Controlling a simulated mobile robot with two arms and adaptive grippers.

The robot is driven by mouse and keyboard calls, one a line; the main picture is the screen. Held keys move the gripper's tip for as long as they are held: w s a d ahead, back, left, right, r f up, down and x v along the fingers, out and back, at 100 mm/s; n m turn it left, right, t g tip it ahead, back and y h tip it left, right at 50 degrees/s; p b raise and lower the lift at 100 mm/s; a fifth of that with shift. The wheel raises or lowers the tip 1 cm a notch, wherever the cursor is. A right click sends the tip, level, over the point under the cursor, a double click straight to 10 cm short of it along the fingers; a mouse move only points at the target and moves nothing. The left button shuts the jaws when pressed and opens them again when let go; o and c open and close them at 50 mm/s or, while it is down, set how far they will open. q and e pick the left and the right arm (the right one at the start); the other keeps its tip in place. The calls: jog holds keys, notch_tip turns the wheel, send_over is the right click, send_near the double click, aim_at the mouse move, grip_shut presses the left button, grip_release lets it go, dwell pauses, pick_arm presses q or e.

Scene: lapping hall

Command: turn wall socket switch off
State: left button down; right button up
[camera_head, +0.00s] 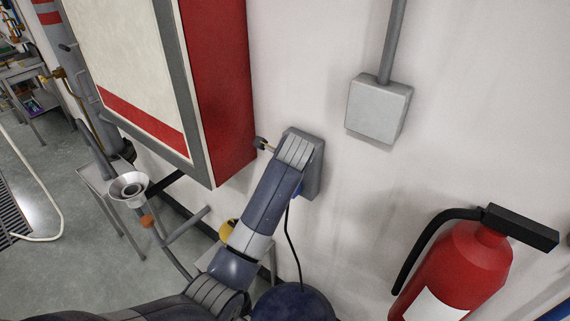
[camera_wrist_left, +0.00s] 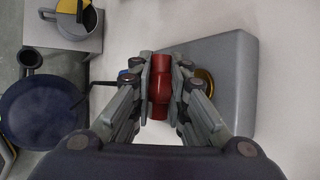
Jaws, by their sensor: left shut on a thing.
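The wall socket is a grey box (camera_head: 316,172) on the white wall, largely covered by my left arm in the head view. In the left wrist view its grey housing (camera_wrist_left: 232,100) fills the right of centre, with a yellow ring (camera_wrist_left: 205,80) partly hidden behind a finger. My left gripper (camera_wrist_left: 160,72) is shut on a red knob (camera_wrist_left: 160,92), one finger on each side. The knob lies in front of the housing's left edge; I cannot tell how it joins the box or which way the switch is set. My right gripper is in neither view.
A red and white cabinet (camera_head: 222,85) hangs just left of the socket. A grey box with a conduit (camera_head: 378,110) is above right, and a red extinguisher (camera_head: 462,265) is lower right. A black cable (camera_head: 289,240) hangs below.

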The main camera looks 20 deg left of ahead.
pick_arm(q)
jog(key=shift+h, duration=0.4)
jog(key=c, duration=1.5)
grip_release()
jog(key=shift+c, duration=0.2)
jog(key=shift+s+r, duration=0.15)
jog(key=shift+r, duration=0.1)
jog(key=v, duration=1.1)
jog(key=shift+r, duration=0.2)
jog(key=shift+d, duration=0.1)
